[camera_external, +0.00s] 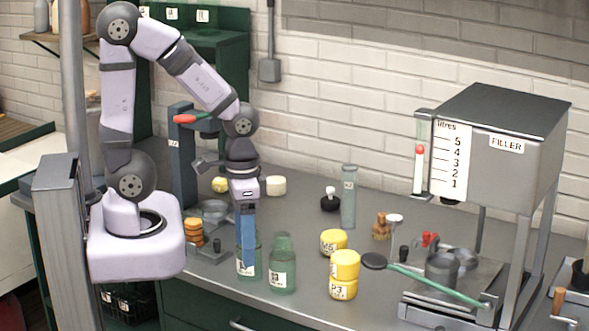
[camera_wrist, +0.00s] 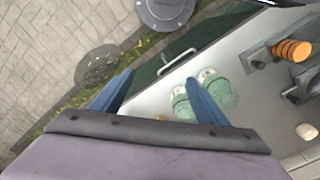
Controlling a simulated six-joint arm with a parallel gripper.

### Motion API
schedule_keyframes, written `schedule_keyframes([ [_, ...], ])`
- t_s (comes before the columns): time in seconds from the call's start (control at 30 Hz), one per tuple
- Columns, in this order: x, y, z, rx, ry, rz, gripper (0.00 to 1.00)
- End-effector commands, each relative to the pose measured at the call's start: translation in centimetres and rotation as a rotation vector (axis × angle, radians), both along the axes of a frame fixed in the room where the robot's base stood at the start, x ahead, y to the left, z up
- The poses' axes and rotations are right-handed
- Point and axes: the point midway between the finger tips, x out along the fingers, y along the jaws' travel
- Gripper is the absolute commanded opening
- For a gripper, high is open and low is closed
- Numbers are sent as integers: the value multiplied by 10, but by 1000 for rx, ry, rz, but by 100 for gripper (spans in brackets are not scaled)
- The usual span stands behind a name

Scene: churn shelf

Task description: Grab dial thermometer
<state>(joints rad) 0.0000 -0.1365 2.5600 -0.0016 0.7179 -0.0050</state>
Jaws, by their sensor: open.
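I cannot pick out the dial thermometer for certain. A small item with a round white top (camera_external: 394,220) stands beside a brown brush-like object on the counter in the external view, and it may be the thermometer, but it is too small to tell. My gripper (camera_external: 247,238) points down with its blue fingers over the front of the counter, by two green jars. In the wrist view my gripper (camera_wrist: 158,78) shows its two blue fingers spread apart with nothing between them. No dial shows in the wrist view.
Green glass jars (camera_external: 283,268) stand at the counter's front edge. Yellow pots (camera_external: 344,266) stand to their right. A tall glass cylinder (camera_external: 348,195) and a black item with a white knob (camera_external: 330,201) stand behind. The filler (camera_external: 505,130) occupies the right. The counter between jars and cylinder is clear.

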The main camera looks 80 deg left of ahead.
Motion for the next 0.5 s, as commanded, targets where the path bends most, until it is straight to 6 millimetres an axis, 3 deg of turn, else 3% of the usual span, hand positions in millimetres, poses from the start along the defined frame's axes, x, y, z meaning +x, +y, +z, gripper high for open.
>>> schedule_keyframes([
  [0.07, 0, 0, 0, 0, 0, 0, 65],
  [0.1, 0, 0, 0, 0, 0, 0, 56],
  [0.5, 1, 0, 4, 0, -2, 0, 55],
])
